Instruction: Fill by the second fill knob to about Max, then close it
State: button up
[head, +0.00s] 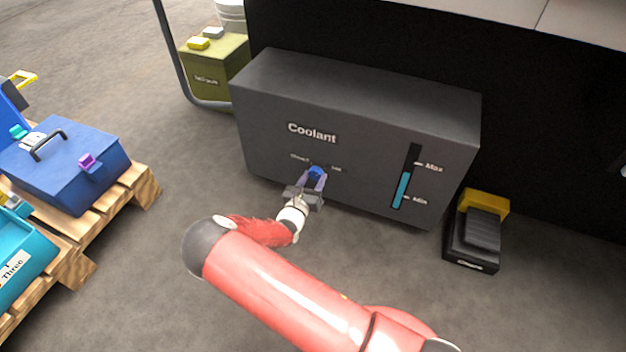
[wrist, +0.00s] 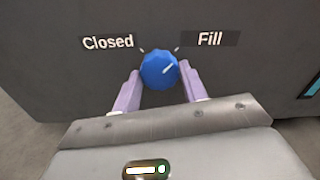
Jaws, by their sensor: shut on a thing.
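The blue knob (wrist: 158,70) sits on the front of the dark grey Coolant tank (head: 350,130), between the labels Closed (wrist: 107,42) and Fill (wrist: 209,39). Its white pointer line slants up to the right, toward Fill. The knob also shows in the head view (head: 316,172). My gripper (head: 314,180) is shut on the knob, with one purple finger at each side of it in the wrist view. The level gauge (head: 414,155) is on the tank's right; its cyan column (head: 401,190) stands above Min and somewhat below Max. I see only this one knob.
A black and yellow pedal box (head: 475,235) is on the floor right of the tank. An olive box (head: 215,70) is behind at the left. Blue (head: 70,165) and teal (head: 25,255) cases sit on wooden pallets at the left. Floor between pallets and tank is clear.

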jog(key=shift+n, duration=0.3)
jog(key=n+p, duration=0.2)
jog(key=shift+r+n, duration=0.1)
jog(key=shift+n, duration=0.2)
jog(key=n+p, duration=0.2)
jog(key=n, duration=0.3)
jog(key=shift+n, duration=0.3)
jog(key=n, duration=0.4)
jog(key=shift+p, duration=0.4)
jog(key=n, duration=0.5)
jog(key=shift+d, duration=0.1)
jog(key=o, duration=1)
